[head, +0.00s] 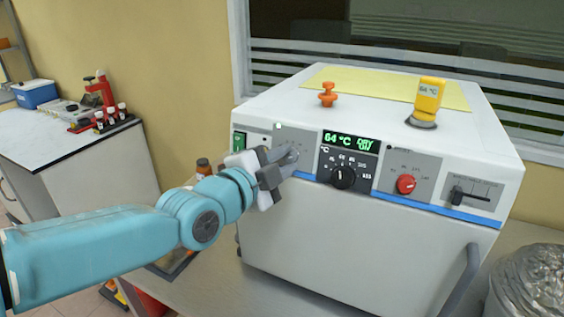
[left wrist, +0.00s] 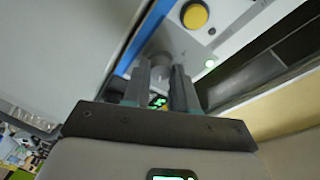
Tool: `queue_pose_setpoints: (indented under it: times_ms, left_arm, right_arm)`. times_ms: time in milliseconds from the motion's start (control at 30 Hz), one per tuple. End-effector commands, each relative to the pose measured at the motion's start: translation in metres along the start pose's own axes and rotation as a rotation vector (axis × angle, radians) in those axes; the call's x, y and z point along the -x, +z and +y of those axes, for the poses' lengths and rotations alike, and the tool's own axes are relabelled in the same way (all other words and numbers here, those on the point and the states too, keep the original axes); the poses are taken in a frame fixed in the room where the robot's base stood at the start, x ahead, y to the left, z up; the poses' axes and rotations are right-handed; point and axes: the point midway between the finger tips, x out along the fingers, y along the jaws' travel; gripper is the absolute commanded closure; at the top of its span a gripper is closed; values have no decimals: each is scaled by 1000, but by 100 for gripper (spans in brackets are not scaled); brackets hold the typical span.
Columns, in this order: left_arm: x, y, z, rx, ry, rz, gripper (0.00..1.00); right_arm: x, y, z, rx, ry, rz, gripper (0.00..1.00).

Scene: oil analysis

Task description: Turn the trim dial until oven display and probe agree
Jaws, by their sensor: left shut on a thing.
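The white oven (head: 350,245) stands on the bench, with a green-lit display (head: 350,141) that reads 64 °C. The yellow probe (head: 429,98) stands upright on the oven top, and its small screen seems to read 64 °C. My left gripper (head: 288,160) is at the left part of the front panel. In the left wrist view its fingers (left wrist: 163,85) are closed around a small grey knob, the trim dial (left wrist: 160,63). In the head view the gripper hides this dial, and its marks cannot be read. My right gripper is not in view.
An orange valve-like piece (head: 327,95) stands on top. A brown bottle (head: 203,167) is behind my left wrist.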

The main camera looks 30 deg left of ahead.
Motion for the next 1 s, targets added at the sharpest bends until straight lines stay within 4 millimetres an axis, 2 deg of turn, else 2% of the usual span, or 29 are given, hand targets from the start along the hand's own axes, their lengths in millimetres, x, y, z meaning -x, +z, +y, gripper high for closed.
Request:
queue_pose_setpoints:
  times_ms: [233, 267, 300, 333, 600, 733, 867, 967, 1000]
  left_arm:
    - [0, 1, 1, -1, 3, -1, 100]
    - [0, 1, 1, -1, 3, -1, 67]
    - [0, 0, 1, -1, 3, -1, 54]
    - [0, 0, 1, -1, 3, -1, 48]
    - [0, 0, 0, 0, 0, 0, 48]
    - [9, 0, 0, 1, -3, 1, 48]
    - [33, 1, 2, -1, -6, 1, 48]
    - [59, 2, 2, -1, -8, 2, 48]
    - [69, 2, 5, -2, -8, 5, 48]
  right_arm:
    - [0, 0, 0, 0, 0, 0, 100]
    - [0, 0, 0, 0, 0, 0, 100]
    - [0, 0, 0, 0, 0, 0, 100]
    - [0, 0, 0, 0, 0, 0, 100]
    - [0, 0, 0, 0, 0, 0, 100]
    - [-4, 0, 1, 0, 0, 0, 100]
    - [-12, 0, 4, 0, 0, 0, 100]
    - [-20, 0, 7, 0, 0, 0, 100]
    - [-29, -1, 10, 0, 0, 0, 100]
